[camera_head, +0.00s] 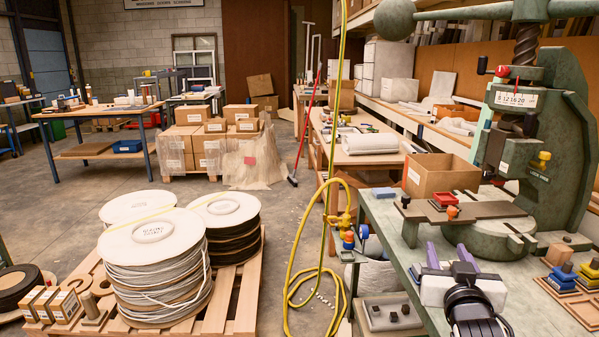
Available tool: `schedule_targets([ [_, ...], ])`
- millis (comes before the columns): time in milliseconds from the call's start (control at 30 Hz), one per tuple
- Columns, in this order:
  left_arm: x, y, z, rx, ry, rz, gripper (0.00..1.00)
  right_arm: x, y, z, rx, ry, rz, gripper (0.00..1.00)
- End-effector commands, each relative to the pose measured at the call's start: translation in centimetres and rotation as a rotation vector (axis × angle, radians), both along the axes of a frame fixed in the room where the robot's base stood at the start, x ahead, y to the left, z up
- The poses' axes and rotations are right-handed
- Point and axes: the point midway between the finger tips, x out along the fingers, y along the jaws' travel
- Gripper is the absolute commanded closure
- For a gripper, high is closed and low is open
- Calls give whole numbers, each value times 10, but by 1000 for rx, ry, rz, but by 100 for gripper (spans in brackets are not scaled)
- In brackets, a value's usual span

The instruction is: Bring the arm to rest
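The green fly press (567,130) stands on the bench at the right. Its horizontal arm (465,12) runs along the top edge of the view and carries a round ball weight (395,19) at its left end. The arm crosses the upright screw (527,45); its right end is cut off. My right gripper (450,254) is low in the view, over the front of the bench, well below the press arm and apart from it. Its two purple fingers are spread, with nothing visible between them. My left gripper is not in view.
The green bench (385,218) holds a cardboard box (440,176), a red block (443,199) by the press bed, and a wooden tray (570,303) with knobbed blocks at right. A yellow hose (288,290) hangs left of the bench. Cable reels (153,265) stand on a pallet.

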Motion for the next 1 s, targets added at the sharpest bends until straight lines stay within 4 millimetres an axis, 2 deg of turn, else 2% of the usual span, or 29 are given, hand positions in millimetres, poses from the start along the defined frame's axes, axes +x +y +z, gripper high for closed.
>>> schedule_targets([
  [33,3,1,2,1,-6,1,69,-6,3,-16,-4,25,14,60],
  [167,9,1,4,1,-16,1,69,-21,15,-58,-12,86,58,60],
  [233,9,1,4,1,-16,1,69,-33,23,-85,-14,128,86,60],
  [367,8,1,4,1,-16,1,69,-69,41,-148,-13,228,153,60],
  [467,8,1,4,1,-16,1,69,-114,60,-206,-1,327,222,60],
  [500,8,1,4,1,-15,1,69,-134,68,-228,8,368,249,60],
  [567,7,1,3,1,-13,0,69,-167,80,-259,23,427,289,60],
  [600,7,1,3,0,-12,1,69,-190,87,-277,35,467,314,60],
  [700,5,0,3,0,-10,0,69,-246,105,-315,69,555,371,60],
  [833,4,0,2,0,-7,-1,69,-305,122,-345,111,642,422,60],
  [900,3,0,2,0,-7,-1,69,-326,128,-354,128,672,439,60],
  [1000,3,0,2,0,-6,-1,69,-344,132,-361,142,697,452,60],
])
